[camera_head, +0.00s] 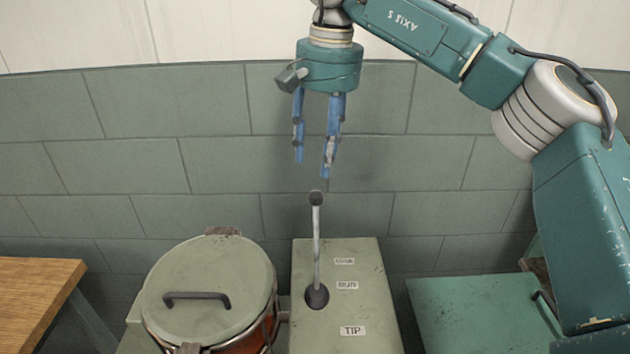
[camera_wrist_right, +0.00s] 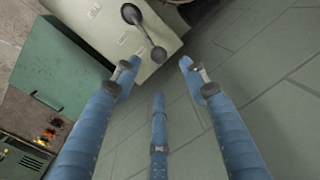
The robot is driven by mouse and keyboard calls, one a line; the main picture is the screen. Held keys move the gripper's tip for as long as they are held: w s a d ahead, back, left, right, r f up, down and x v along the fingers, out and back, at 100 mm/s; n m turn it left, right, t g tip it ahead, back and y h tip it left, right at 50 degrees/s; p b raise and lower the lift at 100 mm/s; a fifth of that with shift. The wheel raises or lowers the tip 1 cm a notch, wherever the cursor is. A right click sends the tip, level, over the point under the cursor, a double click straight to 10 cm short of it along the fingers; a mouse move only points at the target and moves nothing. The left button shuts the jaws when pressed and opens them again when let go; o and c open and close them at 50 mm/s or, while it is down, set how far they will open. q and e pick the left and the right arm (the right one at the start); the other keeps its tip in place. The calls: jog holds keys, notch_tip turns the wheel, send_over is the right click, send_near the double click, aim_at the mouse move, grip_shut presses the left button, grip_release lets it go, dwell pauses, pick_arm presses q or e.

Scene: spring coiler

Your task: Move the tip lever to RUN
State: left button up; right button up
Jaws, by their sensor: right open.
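The tip lever (camera_head: 316,238) is a pale rod with a dark knob on top and a dark round base on a grey-green cabinet (camera_head: 365,320). It stands roughly upright in the head view. Labels beside it read RUN (camera_head: 347,285) and TIP (camera_head: 352,331); a third label (camera_head: 344,261) farther back is hard to read. My right gripper (camera_head: 313,170) points down, open and empty, a little above the knob and apart from it. In the right wrist view the lever (camera_wrist_right: 146,33) lies beyond the spread blue fingers (camera_wrist_right: 158,80). My left gripper is not in view.
A round lidded drum (camera_head: 208,280) with a dark handle stands left of the cabinet. A wooden table (camera_head: 38,290) is at the far left. A green box (camera_head: 470,315) stands at the right. A tiled wall (camera_head: 220,160) is behind; the air around the knob is clear.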

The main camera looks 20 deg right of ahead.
aim_at(316, 192)
jog(key=f, duration=0.4)
jog(key=shift+s+a+f+p, duration=0.2)
jog(key=shift+s+a+p, duration=0.05)
jog(key=shift+s+p, duration=0.1)
jog(key=f, duration=0.3)
jog(key=shift+w+f+p, duration=0.1)
jog(key=shift+w+p, duration=0.1)
jog(key=shift+p, duration=0.1)
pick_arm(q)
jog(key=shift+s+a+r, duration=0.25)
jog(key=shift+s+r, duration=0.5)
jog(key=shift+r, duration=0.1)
pick_arm(e)
jog(key=shift+w+a+f, duration=0.1)
jog(key=shift+a+f, duration=0.1)
jog(key=shift+f, duration=1.25)
